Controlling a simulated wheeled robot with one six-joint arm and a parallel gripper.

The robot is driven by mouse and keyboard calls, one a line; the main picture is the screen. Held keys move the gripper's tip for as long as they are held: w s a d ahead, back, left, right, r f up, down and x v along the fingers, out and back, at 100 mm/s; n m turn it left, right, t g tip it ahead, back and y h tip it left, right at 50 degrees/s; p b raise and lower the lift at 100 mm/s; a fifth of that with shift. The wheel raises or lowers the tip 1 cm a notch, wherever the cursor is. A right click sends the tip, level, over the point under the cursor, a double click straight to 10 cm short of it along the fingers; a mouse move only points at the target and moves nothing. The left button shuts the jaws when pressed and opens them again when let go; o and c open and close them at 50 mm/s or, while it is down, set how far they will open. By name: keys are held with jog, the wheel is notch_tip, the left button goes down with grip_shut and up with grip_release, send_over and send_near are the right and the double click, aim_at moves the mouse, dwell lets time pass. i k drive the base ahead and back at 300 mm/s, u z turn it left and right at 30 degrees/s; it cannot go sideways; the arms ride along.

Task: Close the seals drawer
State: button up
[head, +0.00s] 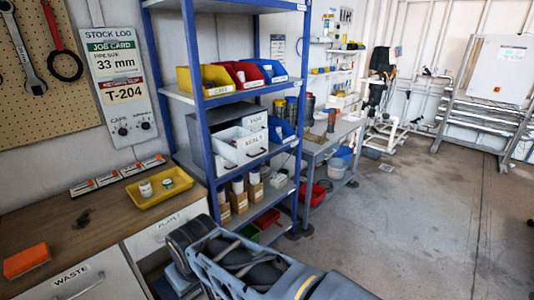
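The seals drawer (239,150) is a white drawer with a label that appears to read SEALS. It is on the middle shelf of the blue rack and is pulled out, with its open top and inside showing. A dark handle is on its front. Another white drawer front (254,122) with a small label sits above it, set further back, in the grey cabinet (207,127). My arm crosses the bottom middle of the picture, in front of and below the rack. My gripper's fingertips do not show.
Blue rack posts (194,75) stand beside the drawer. Yellow (211,82), red and blue bins sit on the shelf above; a blue bin (282,130) is right of the drawer. A wooden bench (90,225) with a yellow tray (157,197) is left. Open floor (430,220) lies right.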

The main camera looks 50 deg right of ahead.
aim_at(251, 146)
jog(key=z, duration=0.75)
jog(key=i, duration=0.85)
jog(key=z, duration=0.75)
jog(key=i, duration=0.25)
jog(key=z, duration=0.05)
jog(key=k, duration=1.2)
jog(key=u, duration=0.4)
jog(key=i, duration=0.7)
jog(key=z, duration=0.35)
